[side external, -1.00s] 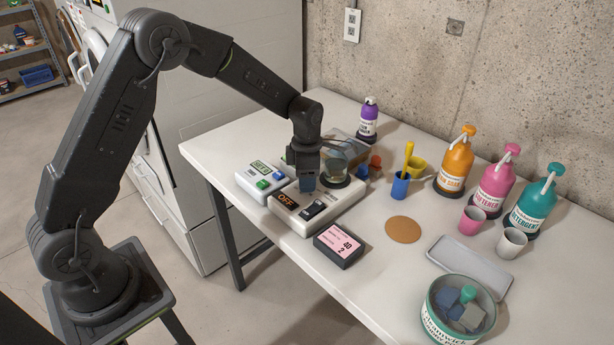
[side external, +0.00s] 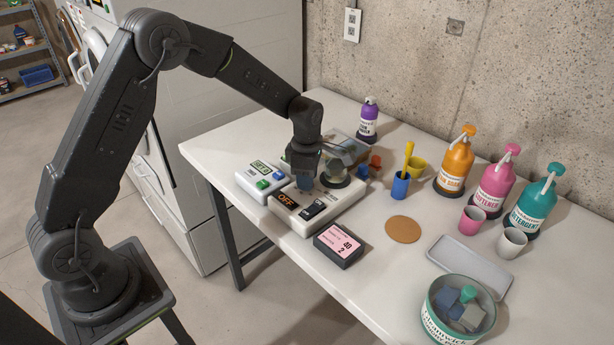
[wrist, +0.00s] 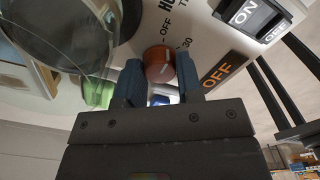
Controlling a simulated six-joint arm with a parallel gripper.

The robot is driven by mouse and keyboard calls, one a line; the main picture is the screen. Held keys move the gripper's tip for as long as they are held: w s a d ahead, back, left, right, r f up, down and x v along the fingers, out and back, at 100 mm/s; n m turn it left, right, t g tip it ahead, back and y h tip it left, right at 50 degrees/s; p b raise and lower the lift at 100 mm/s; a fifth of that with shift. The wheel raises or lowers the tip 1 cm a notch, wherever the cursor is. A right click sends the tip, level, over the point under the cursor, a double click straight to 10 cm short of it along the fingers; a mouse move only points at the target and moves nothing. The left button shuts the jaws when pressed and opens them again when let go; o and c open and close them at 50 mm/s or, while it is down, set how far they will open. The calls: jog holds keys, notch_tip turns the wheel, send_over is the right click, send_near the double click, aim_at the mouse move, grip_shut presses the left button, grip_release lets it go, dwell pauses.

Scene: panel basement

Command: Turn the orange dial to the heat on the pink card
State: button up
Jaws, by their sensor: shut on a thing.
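The orange dial (wrist: 159,64) sits on a white control box (side external: 342,209), between "OFF" and "30" marks seen in the wrist view. My gripper (wrist: 160,78) is shut on the dial, one blue finger on each side. In the side view my gripper (side external: 304,182) is down at the box and hides the dial. A pale line shows on the dial, but its exact setting is hard to read. The pink card (side external: 333,251) lies on a dark block in front of the box and shows "40" and "2".
The box has a rocker switch (side external: 312,210) and an orange "OFF" display (side external: 286,200). A glass vessel (side external: 334,170) stands close beside my gripper. Bottles and cups stand at the right.

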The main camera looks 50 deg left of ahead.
jog(key=o, duration=0.9)
notch_tip(320, 180, up, 14)
jog(key=shift+f, duration=0.1)
dwell(0.3)
